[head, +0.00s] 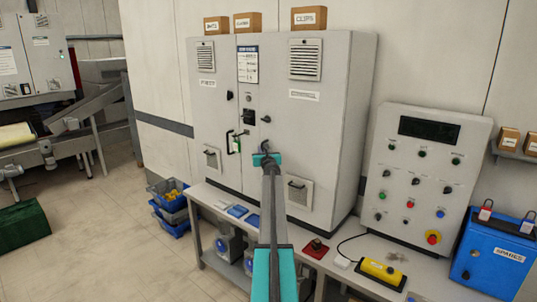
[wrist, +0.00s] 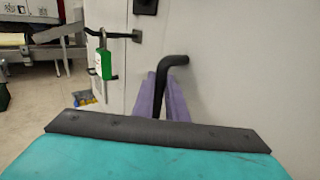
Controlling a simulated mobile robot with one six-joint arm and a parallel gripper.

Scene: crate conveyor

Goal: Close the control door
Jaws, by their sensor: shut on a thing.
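A grey control cabinet (head: 335,120) stands against the wall, and its front doors look flush or nearly so in the head view. I cannot tell whether the control door is fully shut. My gripper (head: 266,157) is at the front of the cabinet, low on the right-hand door. In the wrist view its purple fingers (wrist: 165,95) are shut on a black bent handle (wrist: 174,62) that sticks out from the pale door face (wrist: 240,70). The fingers hide the handle's lower part. A green padlock (wrist: 103,60) hangs from a black bar just left; it also shows in the head view (head: 235,144).
A sloped control panel (head: 420,150) stands right. Blue bins (head: 170,205) sit on the floor at left, beside open floor.

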